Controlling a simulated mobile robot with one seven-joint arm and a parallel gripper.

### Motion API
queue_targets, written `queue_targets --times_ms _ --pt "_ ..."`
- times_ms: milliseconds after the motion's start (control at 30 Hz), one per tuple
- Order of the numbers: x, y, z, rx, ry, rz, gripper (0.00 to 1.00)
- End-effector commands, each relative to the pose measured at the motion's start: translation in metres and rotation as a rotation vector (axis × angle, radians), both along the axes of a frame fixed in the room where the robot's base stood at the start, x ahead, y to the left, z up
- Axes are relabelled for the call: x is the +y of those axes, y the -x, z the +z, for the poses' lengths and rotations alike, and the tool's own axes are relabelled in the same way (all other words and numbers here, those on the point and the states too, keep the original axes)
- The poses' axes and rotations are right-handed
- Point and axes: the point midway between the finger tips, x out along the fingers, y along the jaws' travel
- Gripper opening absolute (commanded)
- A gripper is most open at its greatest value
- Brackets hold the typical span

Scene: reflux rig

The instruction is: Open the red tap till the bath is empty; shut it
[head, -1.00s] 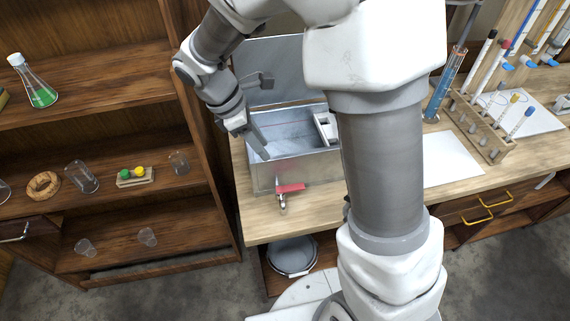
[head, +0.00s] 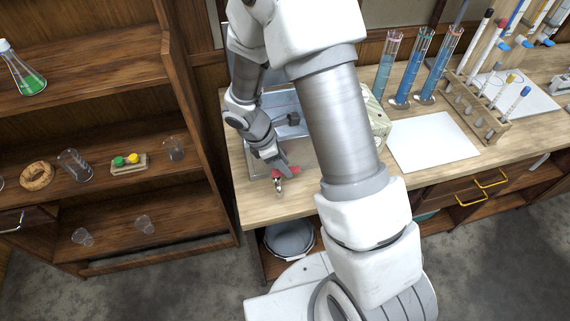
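The metal bath (head: 302,155) stands on the wooden bench, mostly hidden behind my arm. A strip of its bluish inside shows, but I cannot tell the water level. The red tap (head: 291,172) is low on the bath's front wall, with a metal spout (head: 279,186) below it. My gripper (head: 281,168) points down at the tap and overlaps its red handle. I cannot tell whether it touches or grips the handle, nor how the handle is turned, as the fingers cover part of it.
A round grey basin (head: 289,238) sits under the bench below the tap. Right of my arm are blue-filled cylinders (head: 409,72), a white sheet (head: 432,142) and a test tube rack (head: 478,112). A wooden shelf with glassware (head: 75,165) stands close on the left.

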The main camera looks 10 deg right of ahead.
Motion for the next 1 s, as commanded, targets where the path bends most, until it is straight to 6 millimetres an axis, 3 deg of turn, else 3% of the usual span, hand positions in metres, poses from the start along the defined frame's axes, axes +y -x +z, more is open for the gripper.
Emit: queue_targets --times_ms 333,567,1000 --pt "-0.0017 0.0003 -0.0043 0.000 0.000 0.000 0.40" --pt "-0.0017 0.0002 -0.0041 0.000 0.000 0.000 0.00" --pt "-0.0019 -0.0014 -0.0040 0.001 0.001 0.065 0.00"
